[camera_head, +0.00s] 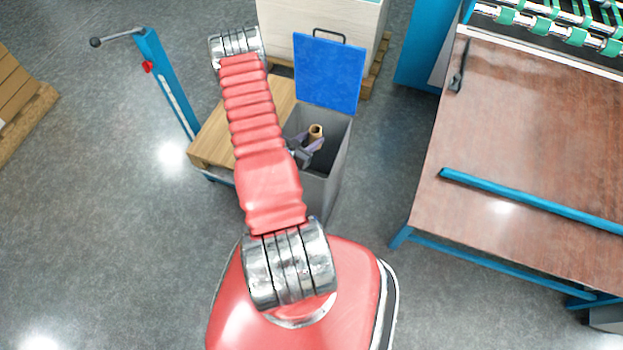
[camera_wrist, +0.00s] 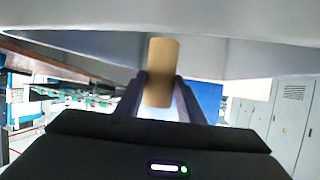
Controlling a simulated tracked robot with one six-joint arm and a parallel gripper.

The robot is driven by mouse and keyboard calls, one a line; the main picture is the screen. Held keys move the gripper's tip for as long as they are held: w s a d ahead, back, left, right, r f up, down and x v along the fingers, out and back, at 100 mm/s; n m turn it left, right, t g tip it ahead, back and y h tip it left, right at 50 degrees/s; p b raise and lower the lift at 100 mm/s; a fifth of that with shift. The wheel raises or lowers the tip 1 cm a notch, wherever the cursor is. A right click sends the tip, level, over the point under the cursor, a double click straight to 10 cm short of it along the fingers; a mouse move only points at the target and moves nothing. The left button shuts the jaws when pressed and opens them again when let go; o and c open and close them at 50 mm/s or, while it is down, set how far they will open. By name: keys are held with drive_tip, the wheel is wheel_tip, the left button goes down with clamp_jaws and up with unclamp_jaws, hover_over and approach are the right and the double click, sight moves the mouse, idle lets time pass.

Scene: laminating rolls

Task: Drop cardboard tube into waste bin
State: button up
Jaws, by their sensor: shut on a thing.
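The cardboard tube (camera_head: 316,131) is a short brown hollow roll. My gripper (camera_head: 309,146) is shut on it, over the open mouth of the grey waste bin (camera_head: 321,190) in the head view. I cannot tell whether the tube's lower end is above or below the rim. The bin's blue lid (camera_head: 330,75) stands open at the back. In the wrist view the tube (camera_wrist: 161,70) sits between the two dark fingers of my gripper (camera_wrist: 160,90). My arm hides the bin's left side in the head view.
A wooden-topped blue lift cart (camera_head: 215,140) stands left of the bin. A pale cabinet (camera_head: 288,20) is behind it. A brown-topped table (camera_head: 530,130) with a blue bar (camera_head: 530,198) is to the right. Grey floor lies between bin and table.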

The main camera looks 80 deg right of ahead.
drive_tip(key=o, duration=1.1)
drive_tip(key=shift+a, duration=0.1)
drive_tip(key=v, duration=1.3)
drive_tip(key=shift+w+a+r, duration=0.1)
drive_tip(key=shift+w+a, duration=0.05)
drive_tip(key=shift+a, duration=0.1)
idle(0.5)
